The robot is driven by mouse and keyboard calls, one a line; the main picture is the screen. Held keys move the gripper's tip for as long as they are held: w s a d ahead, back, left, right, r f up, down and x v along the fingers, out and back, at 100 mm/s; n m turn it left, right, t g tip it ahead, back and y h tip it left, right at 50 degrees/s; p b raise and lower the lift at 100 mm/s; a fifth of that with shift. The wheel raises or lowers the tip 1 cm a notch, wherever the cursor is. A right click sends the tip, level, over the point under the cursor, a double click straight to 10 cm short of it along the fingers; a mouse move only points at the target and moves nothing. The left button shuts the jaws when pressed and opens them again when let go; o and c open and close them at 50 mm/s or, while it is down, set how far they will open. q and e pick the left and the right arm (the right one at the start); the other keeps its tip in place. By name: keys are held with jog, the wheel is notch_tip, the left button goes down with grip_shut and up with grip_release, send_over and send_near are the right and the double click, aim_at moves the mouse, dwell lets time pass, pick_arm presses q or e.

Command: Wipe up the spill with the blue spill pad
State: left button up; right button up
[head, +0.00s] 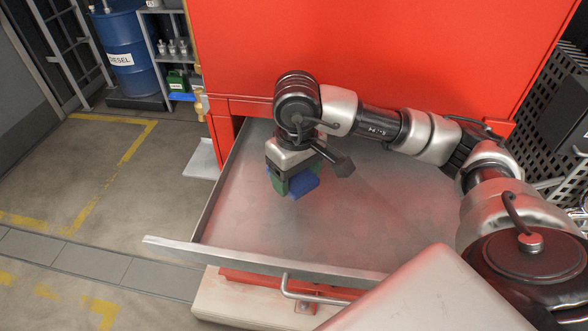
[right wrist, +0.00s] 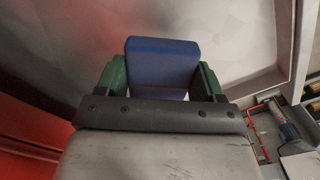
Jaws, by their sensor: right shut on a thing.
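My right gripper (head: 291,184) hangs over the left part of a grey metal tray (head: 236,222), pointing down. Its green fingers are shut on the blue spill pad (head: 304,187). The right wrist view shows the pad (right wrist: 162,62) between the two green fingers of the gripper (right wrist: 160,82), over the pale metal surface. I cannot tell whether the pad touches the tray floor. The tray floor shows faint, mottled reddish patches, and I cannot make out a clear spill edge. My left gripper is not in view.
A red cabinet (head: 370,50) stands directly behind the tray. The tray has a raised rim at the left and front, with a metal handle (head: 310,293) below. A blue diesel drum (head: 125,55) and a shelf stand at the back left. A black perforated panel (head: 560,100) is at the right.

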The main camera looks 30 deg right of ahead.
jog(key=shift+a+r, duration=0.1)
jog(key=shift+r, duration=0.8)
jog(key=shift+r+p, duration=0.2)
jog(key=shift+p, duration=0.1)
jog(key=shift+s, duration=0.1)
